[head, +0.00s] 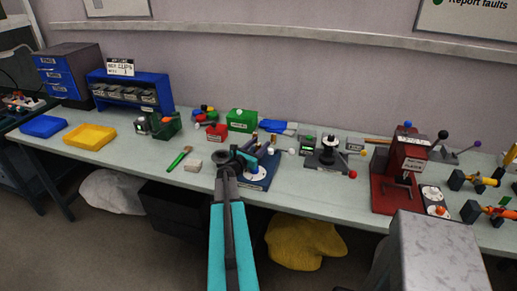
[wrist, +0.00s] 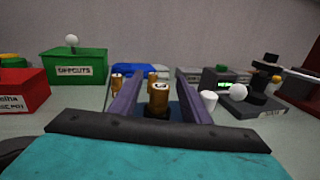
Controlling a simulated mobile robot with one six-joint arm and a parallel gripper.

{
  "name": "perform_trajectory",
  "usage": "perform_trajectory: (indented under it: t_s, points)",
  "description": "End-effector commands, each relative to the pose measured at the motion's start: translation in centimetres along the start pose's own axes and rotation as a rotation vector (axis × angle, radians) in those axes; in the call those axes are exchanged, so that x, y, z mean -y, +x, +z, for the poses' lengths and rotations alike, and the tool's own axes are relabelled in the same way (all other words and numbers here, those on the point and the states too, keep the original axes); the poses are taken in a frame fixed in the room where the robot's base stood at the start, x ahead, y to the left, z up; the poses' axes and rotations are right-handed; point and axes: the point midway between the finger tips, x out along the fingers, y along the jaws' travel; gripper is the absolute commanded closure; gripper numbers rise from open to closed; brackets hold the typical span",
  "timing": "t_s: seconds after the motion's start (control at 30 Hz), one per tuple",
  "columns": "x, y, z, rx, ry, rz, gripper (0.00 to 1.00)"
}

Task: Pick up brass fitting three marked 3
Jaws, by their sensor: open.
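My gripper (wrist: 155,78) is open, with its two purple fingers pointing away in the wrist view. A brass fitting (wrist: 159,99) stands upright on a dark base between the fingers, with a gap on each side. A mark on its top is too small to read, so I cannot tell if it is the 3. Another brass fitting (wrist: 117,84) shows just outside the left finger. In the head view my gripper (head: 259,145) is over a blue stand (head: 258,182) near the bench's front edge, and my arm hides part of it.
A green OFFCUTS box (wrist: 78,69) and a red box (wrist: 22,90) stand to the left in the wrist view. A white knob (wrist: 209,100) is close to the right finger. A red press (head: 393,185) stands farther right on the bench.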

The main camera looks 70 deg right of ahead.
Motion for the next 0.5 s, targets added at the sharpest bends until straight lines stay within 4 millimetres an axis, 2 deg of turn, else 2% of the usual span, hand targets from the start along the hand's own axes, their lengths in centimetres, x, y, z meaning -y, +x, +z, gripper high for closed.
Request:
perform_trajectory:
  t_s: [0.23, 0.5]
  points:
    - [0.0, 2.4, 0.2, 0.0, 0.0, 0.0, 0.57]
    - [0.1, 3.3, 0.1, 0.0, 0.001, -0.001, 0.57]
